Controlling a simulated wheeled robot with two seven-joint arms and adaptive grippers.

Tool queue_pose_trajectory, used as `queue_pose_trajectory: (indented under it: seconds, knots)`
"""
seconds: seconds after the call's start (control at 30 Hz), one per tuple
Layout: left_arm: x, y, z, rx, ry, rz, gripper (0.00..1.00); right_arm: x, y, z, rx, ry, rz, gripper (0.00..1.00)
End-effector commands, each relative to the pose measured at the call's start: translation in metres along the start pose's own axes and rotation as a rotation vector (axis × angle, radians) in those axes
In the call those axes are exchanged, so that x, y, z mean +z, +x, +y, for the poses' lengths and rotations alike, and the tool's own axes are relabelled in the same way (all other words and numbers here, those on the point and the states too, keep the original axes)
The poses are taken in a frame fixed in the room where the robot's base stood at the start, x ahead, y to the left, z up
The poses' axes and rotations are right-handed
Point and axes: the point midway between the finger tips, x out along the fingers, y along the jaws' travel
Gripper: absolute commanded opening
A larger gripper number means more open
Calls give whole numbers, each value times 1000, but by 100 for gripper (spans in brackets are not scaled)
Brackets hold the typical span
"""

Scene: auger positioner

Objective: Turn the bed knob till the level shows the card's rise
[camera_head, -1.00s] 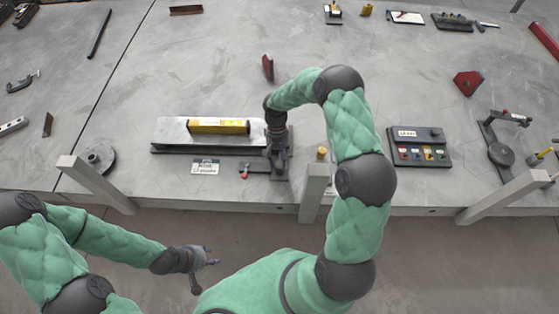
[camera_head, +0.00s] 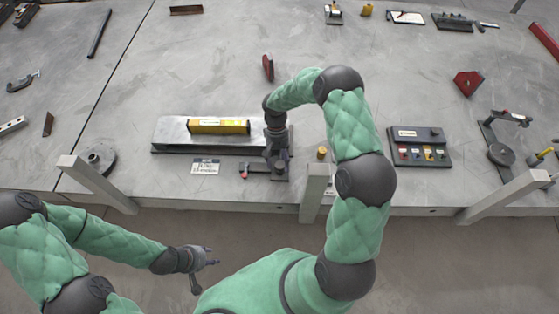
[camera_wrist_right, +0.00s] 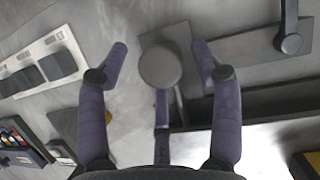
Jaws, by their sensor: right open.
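The yellow level (camera_head: 218,126) lies on the grey flat bed (camera_head: 172,134) on the table; its reading is too small to make out. A small printed card (camera_head: 205,166) lies in front of the bed; I cannot read its figure surely. My right gripper (camera_head: 279,156) is over the bed's right end and hides the knob in the head view. In the right wrist view the round grey knob (camera_wrist_right: 160,66) sits between the spread fingers of this gripper (camera_wrist_right: 160,75), with gaps visible beside it.
A small lever with a red tip (camera_head: 244,172) is just left of the right gripper. A grey post (camera_head: 314,185) stands at the front edge, near my right arm. A panel with coloured tabs (camera_head: 420,147) is further right. The table behind the bed is mostly clear.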

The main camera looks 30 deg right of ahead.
Motion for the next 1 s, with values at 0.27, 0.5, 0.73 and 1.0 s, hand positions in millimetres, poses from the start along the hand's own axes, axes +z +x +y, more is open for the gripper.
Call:
queue_pose_trajectory:
  seconds: [0.27, 0.5, 0.73, 1.0]
  knots:
    - [0, 0, 0, 0, 0, 0, 40, -2, -31, 0, -1, 1, 7, 65]
    - [0, 0, 0, 0, 0, 0, 40, -1, -78, 0, 0, 0, 4, 65]
    - [0, 0, 0, 0, 0, 0, 40, -1, -110, 0, -1, 0, 1, 65]
    - [0, 0, 0, 0, 0, 0, 40, 0, -120, 0, 0, 0, -1, 65]
